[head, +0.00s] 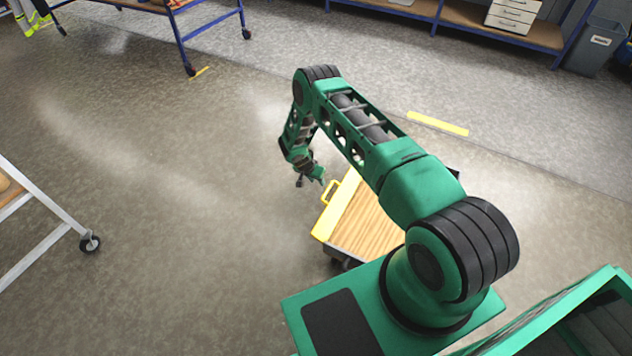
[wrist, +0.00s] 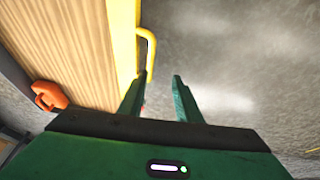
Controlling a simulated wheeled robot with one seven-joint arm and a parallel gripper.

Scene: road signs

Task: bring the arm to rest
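My green arm reaches out over the floor in the head view and bends down at its far end. My gripper (head: 310,180) hangs beside a yellow handle (head: 328,192) on the edge of a wooden-topped cart (head: 362,226). In the wrist view, my gripper (wrist: 163,88) has its two green fingers apart with nothing between them. The yellow handle (wrist: 150,45) shows just beyond the left finger there; I cannot tell whether they touch. Part of the cart's top is hidden behind my arm in the head view.
An orange object (wrist: 48,96) lies at the cart's wood in the wrist view. A white-framed wheeled table (head: 50,215) stands at left, a blue-framed one (head: 180,45) at the back. Blue shelving (head: 470,20) and a grey bin (head: 594,48) are at back right.

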